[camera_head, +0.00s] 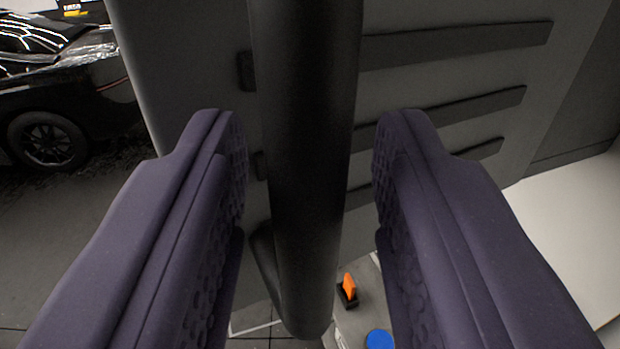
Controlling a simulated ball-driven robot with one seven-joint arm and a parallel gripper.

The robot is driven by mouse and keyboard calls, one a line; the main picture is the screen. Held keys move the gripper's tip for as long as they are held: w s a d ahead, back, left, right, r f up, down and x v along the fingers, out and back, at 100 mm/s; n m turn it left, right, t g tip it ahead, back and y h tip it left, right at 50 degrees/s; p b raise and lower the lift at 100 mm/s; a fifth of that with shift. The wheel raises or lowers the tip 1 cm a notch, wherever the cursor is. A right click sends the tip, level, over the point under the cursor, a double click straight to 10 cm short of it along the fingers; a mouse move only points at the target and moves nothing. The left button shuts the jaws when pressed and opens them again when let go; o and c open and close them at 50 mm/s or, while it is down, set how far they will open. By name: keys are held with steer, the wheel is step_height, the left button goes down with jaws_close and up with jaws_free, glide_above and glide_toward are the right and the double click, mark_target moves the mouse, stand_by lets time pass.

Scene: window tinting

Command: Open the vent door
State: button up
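My gripper (310,150) is open, its two purple padded fingers on either side of a thick black upright handle bar (308,130). Gaps show between the bar and both fingers, so neither finger appears to touch it. The bar stands in front of the grey vent door (200,60), which has several dark horizontal slats (450,45). The bar's lower end curves toward the door. The bar and fingers hide part of the door face. I cannot tell whether the door is fully shut.
A black car (60,110) stands on the dark floor (60,220) at the left. An orange item (349,284) in a small black holder and a blue round thing (379,339) lie low, beyond the fingers. A pale surface (575,225) is at the right.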

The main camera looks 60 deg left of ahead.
steer(key=v, duration=0.7)
steer(key=shift+d+p, duration=0.4)
steer(key=shift+p, duration=0.05)
steer(key=shift+s, duration=0.15)
